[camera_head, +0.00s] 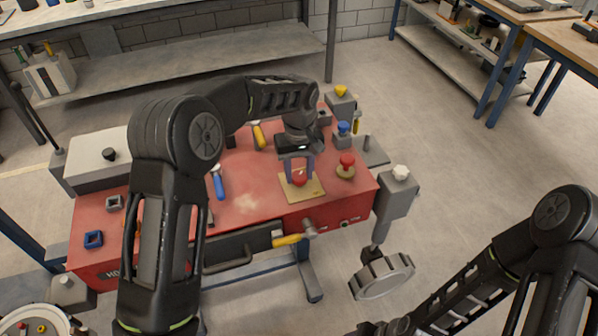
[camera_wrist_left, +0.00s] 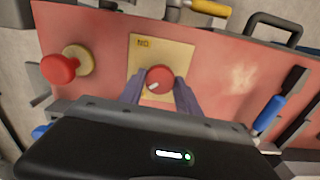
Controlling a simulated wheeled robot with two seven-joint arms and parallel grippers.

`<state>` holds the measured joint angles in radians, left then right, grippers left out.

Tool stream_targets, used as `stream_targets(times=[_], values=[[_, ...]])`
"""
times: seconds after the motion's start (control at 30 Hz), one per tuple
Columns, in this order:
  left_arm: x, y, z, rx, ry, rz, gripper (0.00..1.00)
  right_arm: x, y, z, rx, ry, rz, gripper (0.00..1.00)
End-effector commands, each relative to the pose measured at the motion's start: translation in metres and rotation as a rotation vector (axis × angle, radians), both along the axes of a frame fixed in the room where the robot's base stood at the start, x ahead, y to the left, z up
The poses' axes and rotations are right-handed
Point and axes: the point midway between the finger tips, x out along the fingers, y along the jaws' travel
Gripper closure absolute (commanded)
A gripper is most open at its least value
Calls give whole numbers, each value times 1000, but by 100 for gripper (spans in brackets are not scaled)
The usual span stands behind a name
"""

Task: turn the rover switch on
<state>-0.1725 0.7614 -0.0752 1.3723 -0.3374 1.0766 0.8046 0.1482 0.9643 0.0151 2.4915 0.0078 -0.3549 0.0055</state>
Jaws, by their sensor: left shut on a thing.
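The rover switch appears to be the red round knob (camera_head: 300,178) on a square yellowish plate (camera_head: 314,191) on the red bench top. In the left wrist view the knob (camera_wrist_left: 159,75) has a white mark toward its lower left, and the plate (camera_wrist_left: 178,52) carries small lettering in a corner. My left gripper (camera_head: 297,177) reaches down from above, its fingers on both sides of the knob and shut on it. These fingers also show in the left wrist view (camera_wrist_left: 160,88). My right arm is at the lower right; its gripper is not visible.
A red mushroom button (camera_head: 347,161) stands close to the right of the plate, with a blue knob (camera_head: 343,128) behind it. A blue-handled tool (camera_head: 219,183) lies to the left. A yellow-handled valve (camera_head: 290,239) and a grey handwheel (camera_head: 383,277) are at the front.

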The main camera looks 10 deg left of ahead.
Motion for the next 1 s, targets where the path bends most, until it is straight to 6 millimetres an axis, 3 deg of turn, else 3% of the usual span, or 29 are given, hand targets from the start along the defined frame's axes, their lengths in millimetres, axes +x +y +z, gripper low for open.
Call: stream_targets(times=[0.37,1.0], values=[[1,0,0,-1,-3,-229,100,1,0,-7,2,-3,1,41],[1,0,1,0,-3,-829,100,2,1,-14,4,-7,2,41]])
